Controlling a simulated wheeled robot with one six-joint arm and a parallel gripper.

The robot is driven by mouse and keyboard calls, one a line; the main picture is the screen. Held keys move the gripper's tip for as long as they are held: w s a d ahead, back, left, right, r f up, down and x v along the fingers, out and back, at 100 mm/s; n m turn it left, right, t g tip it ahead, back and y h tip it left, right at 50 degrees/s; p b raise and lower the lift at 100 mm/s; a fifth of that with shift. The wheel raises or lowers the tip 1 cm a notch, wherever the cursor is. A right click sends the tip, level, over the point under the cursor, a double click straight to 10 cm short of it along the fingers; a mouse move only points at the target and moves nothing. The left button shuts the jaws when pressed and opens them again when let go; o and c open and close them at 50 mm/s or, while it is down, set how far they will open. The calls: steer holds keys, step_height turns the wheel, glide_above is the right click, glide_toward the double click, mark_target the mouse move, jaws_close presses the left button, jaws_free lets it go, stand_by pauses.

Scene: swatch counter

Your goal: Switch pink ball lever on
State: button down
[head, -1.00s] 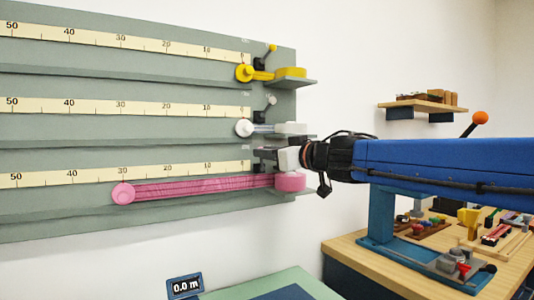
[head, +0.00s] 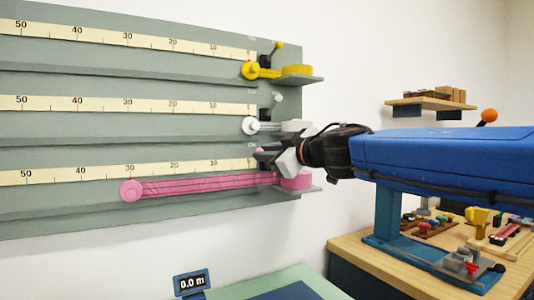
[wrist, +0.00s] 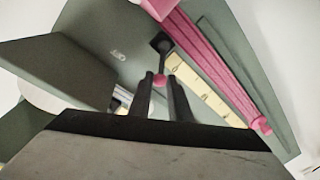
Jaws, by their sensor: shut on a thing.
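The pink ball lever (wrist: 159,80) shows in the wrist view as a small pink ball on a dark stem from a black mount on the board. My gripper (wrist: 161,82) has its two dark fingers on either side of the ball and is shut on it. In the head view my gripper (head: 264,157) is at the right end of the lowest row, just above the pink band (head: 210,184). A bit of the pink ball shows at its tips, but the fingers hide most of the lever there.
Above are a white ball lever (head: 278,97) and a yellow ball lever (head: 278,46), each beside its scale strip. Ledges (head: 80,142) jut from the green board (head: 180,22). A wooden bench (head: 345,245) with small items stands at right. A display (head: 191,283) reads 0.0 m.

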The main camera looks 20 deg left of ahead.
steer(key=c, duration=1.6)
jaws_free()
steer(key=shift+c, duration=0.2)
steer(key=v, duration=1.7)
steer(key=shift+d, duration=0.15)
steer(key=shift+s, duration=0.1)
